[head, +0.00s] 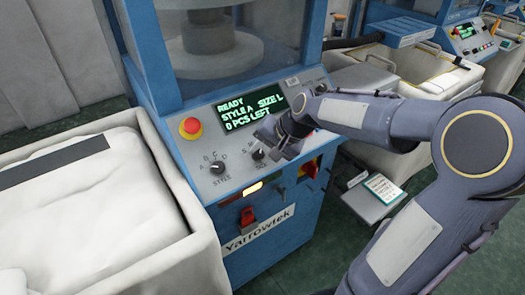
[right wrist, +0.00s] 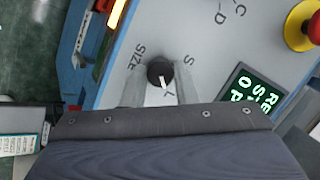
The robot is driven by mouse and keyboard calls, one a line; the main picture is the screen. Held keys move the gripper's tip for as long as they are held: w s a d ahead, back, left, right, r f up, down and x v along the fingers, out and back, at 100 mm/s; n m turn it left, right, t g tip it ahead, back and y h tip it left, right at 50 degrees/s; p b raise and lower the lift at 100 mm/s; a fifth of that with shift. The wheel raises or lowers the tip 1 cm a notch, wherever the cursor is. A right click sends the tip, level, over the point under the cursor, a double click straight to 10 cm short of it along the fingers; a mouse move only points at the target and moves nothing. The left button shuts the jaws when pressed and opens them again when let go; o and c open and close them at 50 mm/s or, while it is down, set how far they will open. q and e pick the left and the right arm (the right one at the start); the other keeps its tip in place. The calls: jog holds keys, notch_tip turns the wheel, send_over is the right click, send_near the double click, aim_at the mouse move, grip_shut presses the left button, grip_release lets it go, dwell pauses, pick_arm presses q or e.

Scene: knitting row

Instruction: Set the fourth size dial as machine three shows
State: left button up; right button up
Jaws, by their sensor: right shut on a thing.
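The size dial (head: 258,154) is a dark round knob on the grey sloped panel of the nearest blue machine. In the right wrist view the dial (right wrist: 160,72) has a white pointer line that points toward the "L" mark, away from the "S". My right gripper (head: 266,142) is shut on this dial, one finger on each side. The screen (head: 250,108) above reads READY, STYLE A, SIZE L, 0 PCS LEFT. Another machine's panel (head: 468,36) shows at the far right, with a screen too small to read. My left gripper is not in view.
The style dial (head: 217,167) and a red stop button (head: 190,128) are left of the size dial. A red switch (head: 247,216) and a lit yellow lamp (head: 252,187) are below. A white fabric bin (head: 187,205) stands at left; a card (head: 384,188) is at lower right.

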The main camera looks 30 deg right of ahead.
jog(key=shift+r, duration=0.1)
jog(key=o, duration=1)
jog(key=v, duration=0.7)
jog(key=shift+s+r, duration=0.25)
jog(key=shift+d, duration=0.1)
jog(key=s+a+f+n+p, duration=0.1)
jog(key=s+a+n, duration=0.3)
jog(key=s, duration=0.5)
jog(key=s+a+f+n+p, duration=0.2)
jog(key=s+a, duration=0.4)
jog(key=s, duration=0.3)
jog(key=shift+s+f+n, duration=0.2)
jog(key=shift+f+n, duration=0.3)
jog(key=shift+n, duration=0.6)
